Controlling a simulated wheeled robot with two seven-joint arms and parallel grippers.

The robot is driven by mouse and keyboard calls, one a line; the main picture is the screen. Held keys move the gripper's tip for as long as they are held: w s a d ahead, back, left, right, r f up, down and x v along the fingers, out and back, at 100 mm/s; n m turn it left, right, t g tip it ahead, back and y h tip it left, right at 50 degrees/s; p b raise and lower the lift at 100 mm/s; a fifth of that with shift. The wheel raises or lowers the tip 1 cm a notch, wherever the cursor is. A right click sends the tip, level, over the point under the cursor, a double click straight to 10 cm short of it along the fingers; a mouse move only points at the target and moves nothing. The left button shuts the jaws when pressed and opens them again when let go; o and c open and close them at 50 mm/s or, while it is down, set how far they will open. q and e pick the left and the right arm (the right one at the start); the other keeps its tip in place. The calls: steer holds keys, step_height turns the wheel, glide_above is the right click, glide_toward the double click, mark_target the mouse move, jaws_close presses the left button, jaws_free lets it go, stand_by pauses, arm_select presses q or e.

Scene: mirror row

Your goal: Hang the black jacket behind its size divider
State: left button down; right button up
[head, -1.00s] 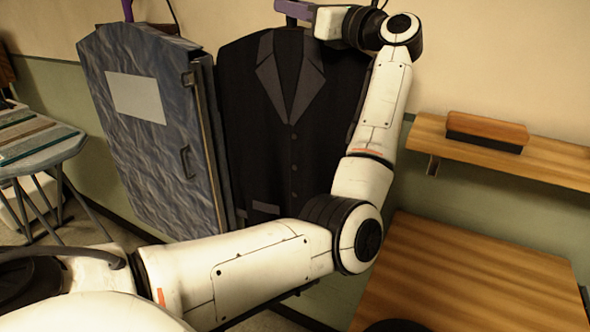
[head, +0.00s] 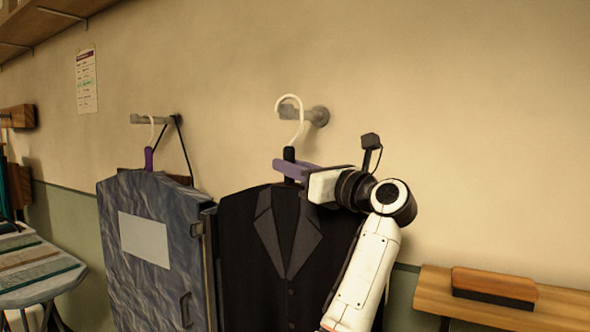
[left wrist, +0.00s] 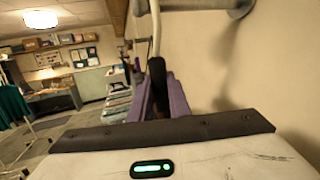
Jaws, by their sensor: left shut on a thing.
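The black jacket (head: 262,235) hangs upright from a hanger with a white hook (head: 300,120) and a black neck (head: 289,155). My left gripper (head: 290,168), with purple fingers, is shut on the hanger's neck; the left wrist view shows the black neck (left wrist: 157,76) between the fingers. The hook's curve shows at a grey wall peg (head: 318,116); I cannot tell whether it rests on it. The jacket's lower part is out of frame and partly behind my arm. I cannot make out a size divider. My right gripper is not in view.
A grey-blue garment bag (head: 150,210) with a pale label hangs left of the jacket, close beside it, from another peg (head: 150,119). A wooden shelf (head: 435,290) holding a brush-like block (head: 495,283) is at the lower right.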

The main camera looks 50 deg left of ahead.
arm_select(q)
steer(key=s+d+b, duration=0.2)
steer(key=s+d, duration=0.2)
steer(key=s, duration=0.8)
steer(key=s+d+b, duration=0.3)
steer(key=s+d, duration=0.1)
steer(key=s, duration=0.9)
steer(key=shift+s+r+b, duration=0.25)
steer(key=shift+s+b, duration=0.05)
stand_by(0.9)
steer(key=shift+w, duration=0.1)
stand_by(0.9)
steer(key=w+a, duration=0.2)
steer(key=w, duration=0.5)
steer(key=shift+w+a, duration=0.2)
steer(key=shift+w, duration=0.15)
